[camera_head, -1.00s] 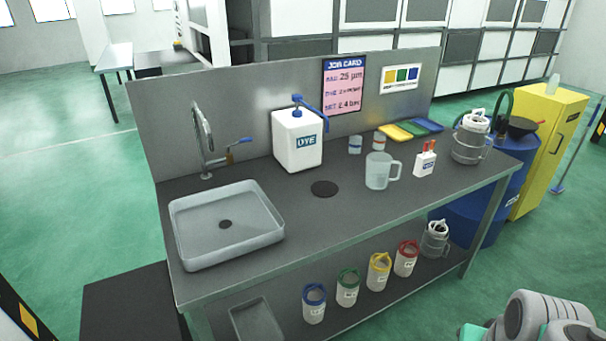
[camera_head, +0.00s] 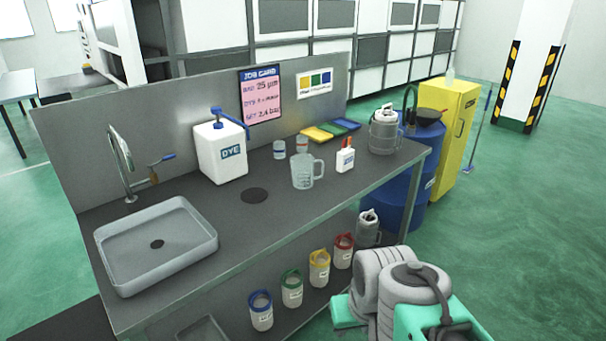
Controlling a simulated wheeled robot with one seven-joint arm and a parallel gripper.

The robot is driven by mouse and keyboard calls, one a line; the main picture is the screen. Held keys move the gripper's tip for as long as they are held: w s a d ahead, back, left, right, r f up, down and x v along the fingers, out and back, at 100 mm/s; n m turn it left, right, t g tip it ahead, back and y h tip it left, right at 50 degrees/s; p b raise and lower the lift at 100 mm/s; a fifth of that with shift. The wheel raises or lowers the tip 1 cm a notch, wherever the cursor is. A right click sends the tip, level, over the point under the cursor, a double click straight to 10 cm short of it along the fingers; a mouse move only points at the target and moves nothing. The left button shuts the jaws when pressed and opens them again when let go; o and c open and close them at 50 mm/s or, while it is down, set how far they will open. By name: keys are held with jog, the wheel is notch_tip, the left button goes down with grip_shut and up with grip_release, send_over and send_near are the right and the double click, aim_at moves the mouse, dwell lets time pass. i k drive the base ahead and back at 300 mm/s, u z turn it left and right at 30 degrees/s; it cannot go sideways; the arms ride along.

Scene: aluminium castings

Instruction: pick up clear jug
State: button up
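The clear jug (camera_head: 303,173) stands upright on the grey bench top (camera_head: 215,262), right of the dark round disc. Its handle points to the right. A white box with red-tipped items (camera_head: 345,158) stands close to its right, and two small clear cups (camera_head: 280,150) stand behind it. My arm shows at the bottom right, in front of the bench and well apart from the jug. I cannot make out my gripper's fingers in this view.
A white dye container (camera_head: 220,152) with a blue pump and a grey sink tray (camera_head: 157,245) are to the left. A metal canister (camera_head: 384,131) stands at the right end. Several lidded jars (camera_head: 292,290) stand on the lower shelf. Green floor (camera_head: 500,210) is open to the right.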

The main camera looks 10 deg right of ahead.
aim_at(302, 164)
jog(key=z, duration=1.1)
jog(key=i, duration=2.2)
jog(key=u, duration=4.35)
